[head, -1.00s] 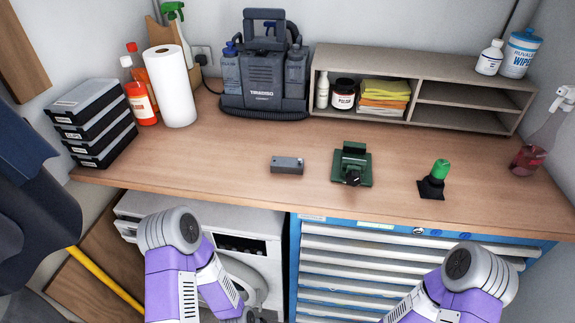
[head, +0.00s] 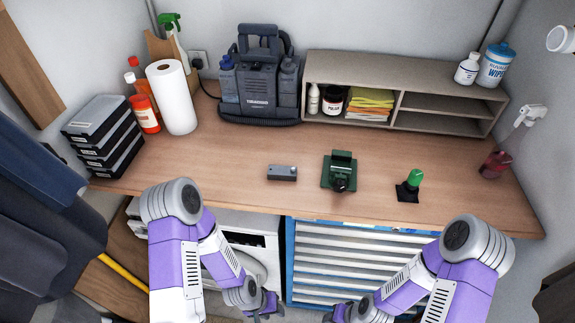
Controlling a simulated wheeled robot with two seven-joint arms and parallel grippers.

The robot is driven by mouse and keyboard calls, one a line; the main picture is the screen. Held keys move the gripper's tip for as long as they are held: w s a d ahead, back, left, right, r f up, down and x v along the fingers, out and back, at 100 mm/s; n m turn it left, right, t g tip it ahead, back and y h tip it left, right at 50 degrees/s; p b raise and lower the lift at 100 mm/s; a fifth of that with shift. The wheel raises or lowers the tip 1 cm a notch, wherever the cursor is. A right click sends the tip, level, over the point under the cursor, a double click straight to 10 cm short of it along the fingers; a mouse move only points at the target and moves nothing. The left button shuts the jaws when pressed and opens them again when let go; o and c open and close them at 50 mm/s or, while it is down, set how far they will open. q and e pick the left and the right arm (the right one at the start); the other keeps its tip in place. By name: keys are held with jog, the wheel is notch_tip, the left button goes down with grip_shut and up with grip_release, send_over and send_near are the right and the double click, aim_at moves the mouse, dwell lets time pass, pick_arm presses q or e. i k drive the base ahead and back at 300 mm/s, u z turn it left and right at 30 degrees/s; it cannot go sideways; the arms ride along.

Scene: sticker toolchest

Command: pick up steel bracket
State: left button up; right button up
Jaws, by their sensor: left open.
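The steel bracket (head: 281,173) is a small grey block with a round hole near its right end. It lies flat on the wooden worktop (head: 225,165), near the front edge, with nothing touching it. My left gripper (head: 264,304) is open and empty, low at the bottom of the head view. It is below the worktop's front edge and well apart from the bracket. My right gripper (head: 338,314) shows only partly at the bottom edge of the view, and its jaws are not clear.
A green vise-like tool (head: 340,170) and a green-handled stamp (head: 411,185) stand right of the bracket. A grey shelf (head: 440,106), a dark machine (head: 258,90), a paper roll (head: 172,98) and stacked black cases (head: 105,137) stand behind and left. A blue drawer chest (head: 350,260) is below.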

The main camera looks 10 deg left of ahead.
aim_at(275, 172)
jog(key=z, duration=2.1)
jog(key=k, duration=0.7)
jog(key=u, duration=1.1)
jog(key=i, duration=0.5)
